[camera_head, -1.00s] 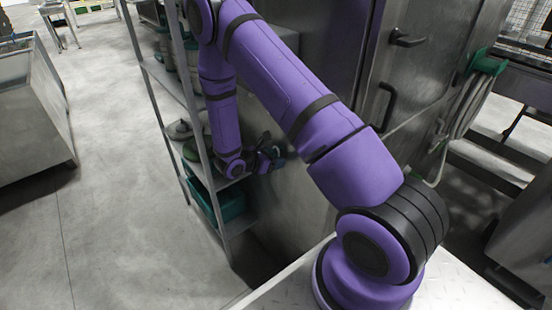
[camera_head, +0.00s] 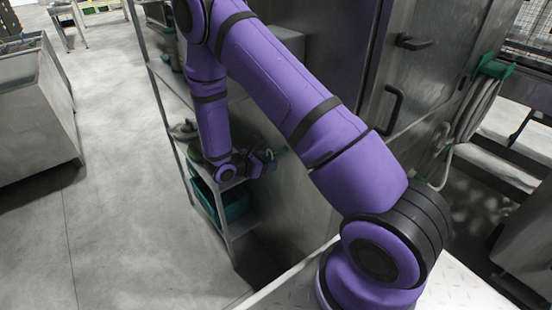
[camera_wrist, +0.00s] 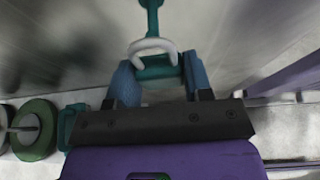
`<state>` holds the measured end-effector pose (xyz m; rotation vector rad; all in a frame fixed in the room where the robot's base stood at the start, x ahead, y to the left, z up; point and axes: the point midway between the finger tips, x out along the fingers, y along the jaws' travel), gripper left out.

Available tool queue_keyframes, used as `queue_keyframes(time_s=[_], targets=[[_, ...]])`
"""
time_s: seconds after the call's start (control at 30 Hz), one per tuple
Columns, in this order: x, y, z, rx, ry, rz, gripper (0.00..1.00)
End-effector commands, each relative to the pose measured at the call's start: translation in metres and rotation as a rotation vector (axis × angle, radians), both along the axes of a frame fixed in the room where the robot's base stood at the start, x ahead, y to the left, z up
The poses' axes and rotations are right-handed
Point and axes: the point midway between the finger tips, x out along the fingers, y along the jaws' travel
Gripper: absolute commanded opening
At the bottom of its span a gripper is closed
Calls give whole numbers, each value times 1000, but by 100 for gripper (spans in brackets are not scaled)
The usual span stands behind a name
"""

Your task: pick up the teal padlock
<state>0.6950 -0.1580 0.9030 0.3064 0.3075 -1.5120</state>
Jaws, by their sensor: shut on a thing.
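The teal padlock (camera_wrist: 157,70), with a pale curved shackle, sits between the blue fingertips of my gripper (camera_wrist: 160,76) in the wrist view. My gripper is shut on it; the fingers hide its sides. A teal piece (camera_wrist: 152,18) extends beyond the shackle at the top; I cannot tell whether it belongs to the padlock. In the head view my gripper (camera_head: 270,160) is small, beside the shelf rack, with a bit of teal at its tip.
The metal shelf rack (camera_head: 163,110) stands close beside my gripper, with a teal bin (camera_head: 236,207) on its low shelf. Green round items (camera_wrist: 38,130) and another teal object (camera_wrist: 70,125) lie left in the wrist view. A steel cabinet (camera_head: 330,90) is at right.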

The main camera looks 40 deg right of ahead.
Motion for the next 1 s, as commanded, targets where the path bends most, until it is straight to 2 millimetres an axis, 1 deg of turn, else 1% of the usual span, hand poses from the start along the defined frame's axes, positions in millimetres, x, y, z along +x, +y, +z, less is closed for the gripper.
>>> queue_keyframes(time_s=[0.03, 0.3, 0.4, 0.5, 0.6, 0.7, 1.0], targets=[[0, 12, 0, 0, 0, 5, 17], [-2, 75, 0, 0, -1, 5, 17], [-4, 96, 0, 0, -1, 4, 17], [-4, 112, 0, 1, 1, 4, 17], [-5, 124, 0, -1, 0, 2, 17], [-5, 130, 0, -1, 0, 0, 17], [-5, 135, 0, 0, 0, 0, 17]])
